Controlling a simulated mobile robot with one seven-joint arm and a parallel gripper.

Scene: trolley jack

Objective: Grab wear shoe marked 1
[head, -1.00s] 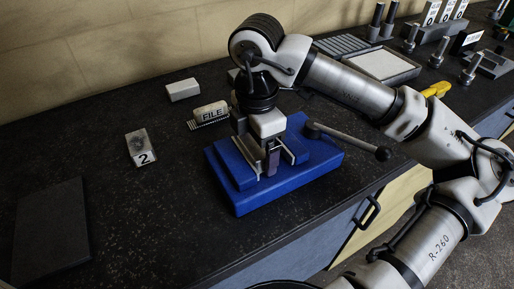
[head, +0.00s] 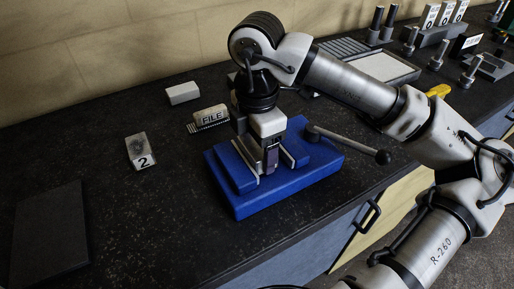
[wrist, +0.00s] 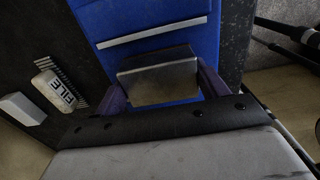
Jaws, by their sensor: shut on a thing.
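My gripper (head: 271,165) points down over the blue vise (head: 235,199). It also shows in the wrist view (wrist: 163,85), with its dark purple fingers shut on a grey metal block, apparently a wear shoe (wrist: 160,80). The shoe is between the vise's jaws, and one pale jaw edge (wrist: 150,33) runs just beyond it. No number is readable on the held shoe. The gripper hides most of it in the head view. Another wear shoe (head: 139,148), worn grey and marked 2, lies on the bench to the left, apart from the vise.
The vise handle (head: 345,142) sticks out to the right. A block labelled FILE (head: 211,115) and a plain pale block (head: 182,93) lie behind the vise. A dark plate (head: 50,230) lies at the left. A ribbed tray (head: 385,65) and metal posts (head: 390,20) stand at the right.

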